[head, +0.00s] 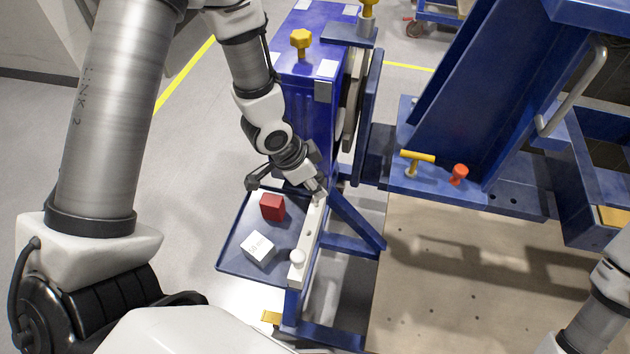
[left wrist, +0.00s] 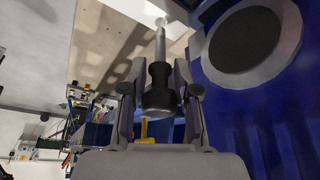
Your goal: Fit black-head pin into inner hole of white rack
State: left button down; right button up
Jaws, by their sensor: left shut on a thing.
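The white rack (head: 312,220) is a long narrow bar along the right edge of a blue tray in the head view. A pin with a white head (head: 297,257) stands at its near end. My left gripper (head: 317,190) is at the far end of the rack. In the left wrist view, my left gripper (left wrist: 160,92) is shut on the black-head pin (left wrist: 158,90), with the metal shaft pointing away from the fingers. In the head view the pin is too small and hidden to tell whether its tip touches the rack. My right gripper is out of view.
The blue tray (head: 232,257) holds a red block (head: 272,207) and a white block (head: 258,247). A blue cabinet with a yellow knob (head: 301,40) stands behind. A yellow T-handle (head: 416,158) and a red knob (head: 459,174) sit on the blue jig to the right.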

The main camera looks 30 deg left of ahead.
aim_at(315, 199)
pick_arm(q)
jog(key=shift+f+b, duration=2.1)
jog(key=shift+f, duration=0.8)
jog(key=c, duration=0.8)
grip_release()
jog(key=shift+r, duration=0.1)
jog(key=v, duration=0.7)
jog(key=shift+s+r, duration=0.1)
jog(key=shift+r, duration=0.1)
